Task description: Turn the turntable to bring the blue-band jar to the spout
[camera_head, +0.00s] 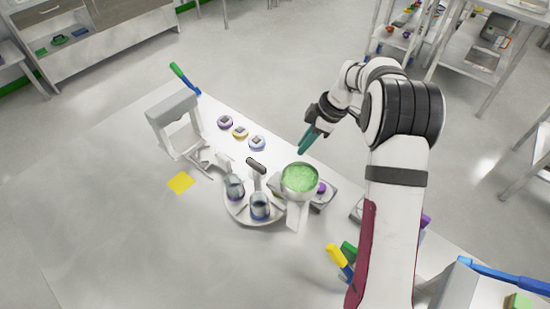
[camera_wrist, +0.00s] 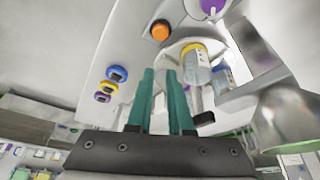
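The white round turntable (camera_head: 236,213) stands on the table and carries at least two clear jars: a rear-left jar (camera_head: 235,188) and a front jar (camera_head: 260,208). Their band colours are too small to tell in the head view. In the wrist view one jar has a yellow band (camera_wrist: 193,48); the jar beside it (camera_wrist: 223,76) looks bluish, its band unclear. A dark-ended handle (camera_head: 256,165) rises by the turntable. The hopper of green granules (camera_head: 299,178), with a pale spout (camera_head: 297,216), is right of it. My gripper (camera_head: 303,147) is above and behind the hopper, open and empty (camera_wrist: 160,85).
Round purple, yellow and blue devices (camera_head: 240,132) line the table's back edge. A grey stand (camera_head: 176,108) is at the left and a yellow square (camera_head: 180,182) lies before it. An orange button (camera_wrist: 160,30) shows in the wrist view. The table's front left is clear.

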